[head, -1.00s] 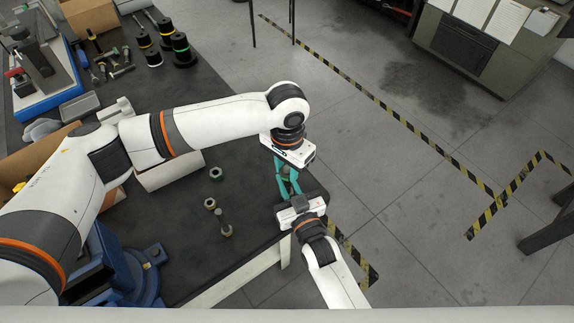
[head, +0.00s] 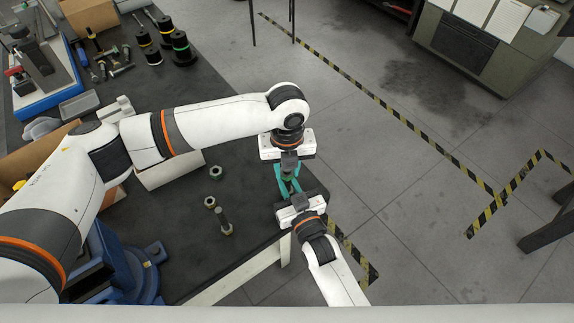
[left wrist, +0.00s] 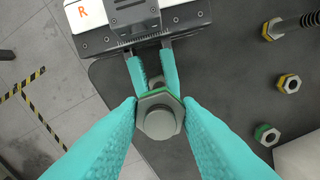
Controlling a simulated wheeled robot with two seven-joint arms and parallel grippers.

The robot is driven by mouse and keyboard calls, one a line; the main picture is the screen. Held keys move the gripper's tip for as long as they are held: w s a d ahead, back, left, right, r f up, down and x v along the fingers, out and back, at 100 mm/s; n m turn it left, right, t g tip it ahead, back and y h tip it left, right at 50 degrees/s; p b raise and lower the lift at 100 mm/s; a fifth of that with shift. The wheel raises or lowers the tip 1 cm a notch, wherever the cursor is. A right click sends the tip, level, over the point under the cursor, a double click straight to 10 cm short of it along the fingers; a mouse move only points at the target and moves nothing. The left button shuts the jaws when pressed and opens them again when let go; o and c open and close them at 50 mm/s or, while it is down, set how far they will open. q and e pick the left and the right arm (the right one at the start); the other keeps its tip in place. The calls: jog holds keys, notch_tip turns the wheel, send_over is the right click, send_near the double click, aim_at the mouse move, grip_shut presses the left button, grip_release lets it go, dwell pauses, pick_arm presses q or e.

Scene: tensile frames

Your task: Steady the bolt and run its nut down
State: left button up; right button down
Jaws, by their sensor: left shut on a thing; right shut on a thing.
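In the left wrist view my left gripper (left wrist: 160,104) is shut on a grey hex nut with a green edge (left wrist: 172,103). The round grey end of the bolt (left wrist: 160,124) shows in the middle of the nut, facing the camera. My right gripper (left wrist: 155,72), labelled R, is shut on the bolt just beyond the nut. In the head view my left gripper (head: 284,178) points down above my right gripper (head: 292,188), which reaches in from below. Their teal fingers meet at the bench's right edge and hide most of the bolt there. How far along the thread the nut sits is hidden.
Dark spools (head: 180,48), tools and a blue tray (head: 45,90) lie at the back left. Floor lies open beyond the bench's right edge.

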pick_arm(q)
jog(key=m, duration=0.4)
jog(key=shift+m, duration=0.3)
jog(key=m, duration=0.3)
jog(key=o, duration=1.2)
notch_tip(320, 180, up, 12)
jog(key=shift+f, duration=0.1)
pick_arm(e)
jog(key=c, duration=1.3)
grip_release()
jog(key=shift+o, duration=0.2)
